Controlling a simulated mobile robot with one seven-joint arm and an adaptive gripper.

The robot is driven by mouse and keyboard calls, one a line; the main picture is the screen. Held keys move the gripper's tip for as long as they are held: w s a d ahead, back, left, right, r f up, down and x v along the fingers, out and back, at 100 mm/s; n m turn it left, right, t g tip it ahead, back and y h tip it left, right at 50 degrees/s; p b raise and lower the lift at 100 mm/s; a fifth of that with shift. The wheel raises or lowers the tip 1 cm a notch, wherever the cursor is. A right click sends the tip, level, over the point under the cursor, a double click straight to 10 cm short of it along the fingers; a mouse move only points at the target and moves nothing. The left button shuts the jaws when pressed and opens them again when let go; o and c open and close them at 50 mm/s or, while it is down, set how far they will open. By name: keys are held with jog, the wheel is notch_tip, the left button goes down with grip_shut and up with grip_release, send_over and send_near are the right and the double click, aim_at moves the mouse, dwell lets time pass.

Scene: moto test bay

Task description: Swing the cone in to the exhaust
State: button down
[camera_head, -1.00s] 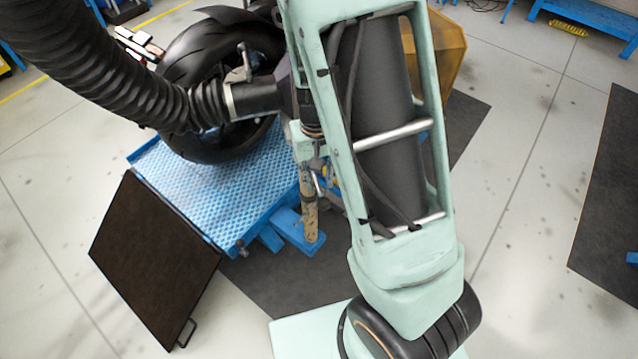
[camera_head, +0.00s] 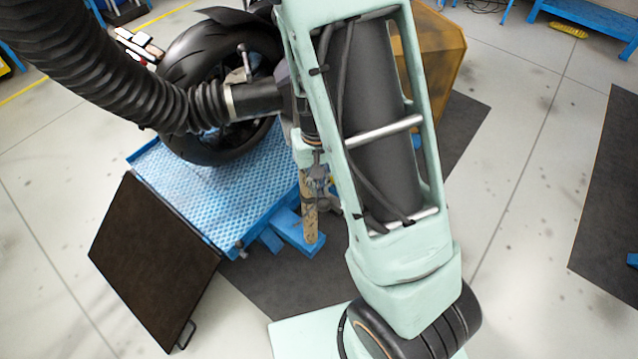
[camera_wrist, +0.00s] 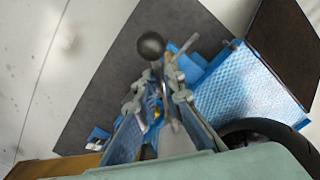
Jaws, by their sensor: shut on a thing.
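The black cone (camera_head: 258,98) sits on the end of a ribbed black hose (camera_head: 110,82), behind a pale metal ring. In the head view it points right, in front of the motorcycle's rear wheel (camera_head: 180,75), and its far end is hidden by my arm. The exhaust cannot be made out. My gripper (camera_wrist: 166,78) shows its two fingers closed in on a handle in the wrist view, with a black ball knob (camera_wrist: 151,45) just past the fingertips. The grip itself is partly hidden. In the head view my arm covers most of this area.
The motorcycle stands on a blue textured platform (camera_head: 185,195). A dark ramp plate (camera_head: 150,265) is at its near end. A tan worn post (camera_head: 309,215) stands by the platform's right side. An amber box (camera_head: 440,55) is behind my arm.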

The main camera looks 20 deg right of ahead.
jog(key=w+d+n+b, duration=0.7)
jog(key=d+n, duration=0.5)
jog(key=n, duration=0.2)
jog(key=shift+w+d, duration=0.3)
jog(key=shift+w, duration=0.5)
jog(key=shift+r, duration=0.1)
jog(key=c, duration=2)
grip_release()
jog(key=shift+c, duration=0.2)
